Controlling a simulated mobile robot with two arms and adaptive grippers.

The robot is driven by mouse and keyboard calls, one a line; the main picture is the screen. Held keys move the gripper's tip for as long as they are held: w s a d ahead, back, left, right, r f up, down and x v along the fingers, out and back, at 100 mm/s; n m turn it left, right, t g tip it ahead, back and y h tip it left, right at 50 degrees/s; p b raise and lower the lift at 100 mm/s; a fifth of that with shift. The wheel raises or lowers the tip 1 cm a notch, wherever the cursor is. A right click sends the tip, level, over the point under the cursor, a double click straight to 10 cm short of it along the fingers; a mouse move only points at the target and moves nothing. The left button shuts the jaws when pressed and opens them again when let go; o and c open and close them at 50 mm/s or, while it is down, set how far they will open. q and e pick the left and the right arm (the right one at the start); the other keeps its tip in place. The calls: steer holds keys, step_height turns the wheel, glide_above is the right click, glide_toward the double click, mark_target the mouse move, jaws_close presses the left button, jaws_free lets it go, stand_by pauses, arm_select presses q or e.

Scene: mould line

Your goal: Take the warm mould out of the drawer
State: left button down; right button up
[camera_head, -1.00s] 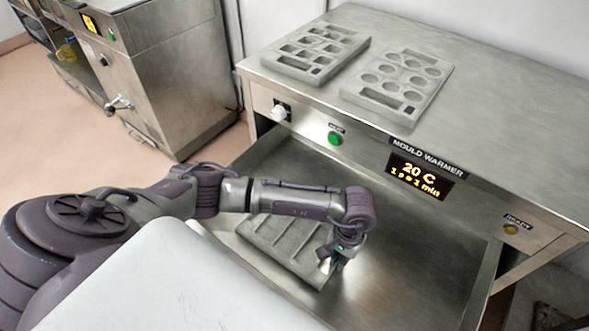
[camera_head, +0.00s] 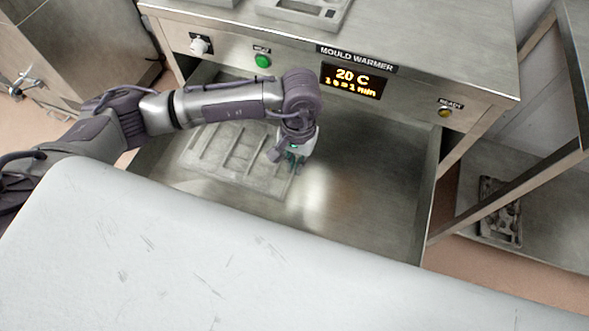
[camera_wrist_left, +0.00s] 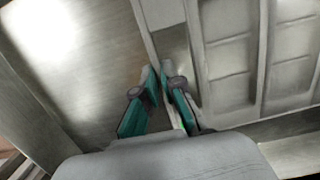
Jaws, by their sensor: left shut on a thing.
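The mould (camera_head: 236,158) is a grey slab with ribbed compartments, lying in the left part of the open drawer (camera_head: 375,190) of the mould warmer. My left gripper (camera_head: 296,163) reaches down into the drawer at the mould's right edge. In the left wrist view its green fingers (camera_wrist_left: 160,98) are shut on the rim of the mould (camera_wrist_left: 228,62), which extends to the right. The fingertips are partly hidden behind my wrist in the head view. My right gripper is not in view.
The warmer's front panel has a display (camera_head: 352,80) reading 20 C, a green button (camera_head: 263,61), a knob (camera_head: 200,45) and a ready lamp (camera_head: 445,112). Another mould (camera_head: 305,12) lies on top. A pale worn surface (camera_head: 200,255) fills the foreground. A dark tray (camera_head: 500,212) sits on a shelf at right.

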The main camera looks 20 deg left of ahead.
arm_select(q)
steer(key=shift+r+p, duration=0.65)
steer(key=shift+r, duration=2)
